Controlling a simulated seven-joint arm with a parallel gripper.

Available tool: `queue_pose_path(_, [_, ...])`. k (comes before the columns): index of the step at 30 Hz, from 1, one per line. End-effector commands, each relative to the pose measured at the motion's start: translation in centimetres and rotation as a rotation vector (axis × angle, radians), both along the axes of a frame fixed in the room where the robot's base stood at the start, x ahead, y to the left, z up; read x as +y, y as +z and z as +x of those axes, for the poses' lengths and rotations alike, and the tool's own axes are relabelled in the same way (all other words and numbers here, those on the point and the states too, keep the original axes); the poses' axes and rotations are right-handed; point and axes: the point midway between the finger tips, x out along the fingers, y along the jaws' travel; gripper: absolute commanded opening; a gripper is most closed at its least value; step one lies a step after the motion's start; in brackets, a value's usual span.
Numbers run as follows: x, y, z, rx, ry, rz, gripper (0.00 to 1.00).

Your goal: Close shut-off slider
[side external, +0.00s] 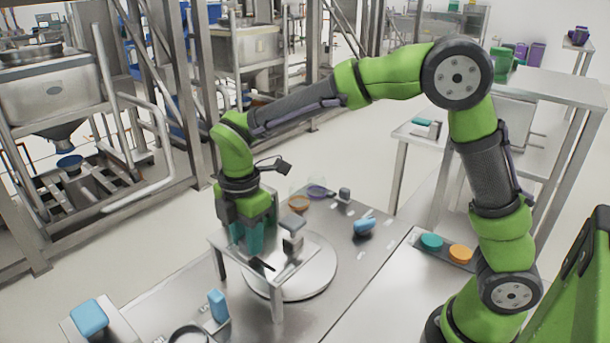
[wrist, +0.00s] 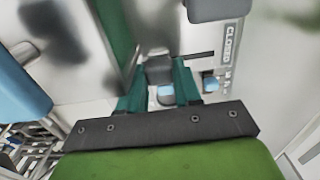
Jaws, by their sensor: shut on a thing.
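My gripper (side external: 246,238) points down over a small raised metal stand (side external: 298,268) in the side view. In the wrist view its teal fingers (wrist: 160,84) are shut on a grey block-like slider handle (wrist: 158,68), with a light blue patch just below it. A plate marked "CLOSED" (wrist: 232,46) lies to the right of the fingers. A thin dark slot or bar runs from the handle towards that plate. In the side view the fingers hide the handle.
A grey-white block (side external: 292,242) and a dark lever (side external: 262,265) are on the stand near my gripper. A round metal plate (side external: 318,272) lies beneath it. Blue blocks (side external: 217,305) stand in front.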

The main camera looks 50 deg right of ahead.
Motion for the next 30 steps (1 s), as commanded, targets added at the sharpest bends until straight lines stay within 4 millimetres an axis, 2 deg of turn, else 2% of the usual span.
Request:
queue_pose_path(6, [0.0, 0.1, -3.6, -0.001, 0.002, 0.001, 0.0])
queue_pose_path(9, [0.0, 0.1, -4.6, -0.002, 0.001, 0.001, 0.0])
queue_pose_path(19, [0.1, 0.1, -5.1, 0.005, -0.001, 0.001, 0.0])
queue_pose_path(20, [0.1, 0.1, -5.1, 0.005, 0.0, 0.001, 0.38])
queue_pose_path(21, [0.1, 0.1, -5.1, 0.004, 0.0, 0.001, 0.44])
queue_pose_path(24, [0.1, 0.1, -5.1, 0.004, 0.0, 0.001, 0.59])
queue_pose_path(30, [0.0, 0.0, -5.0, 0.001, 0.0, 0.0, 0.6])
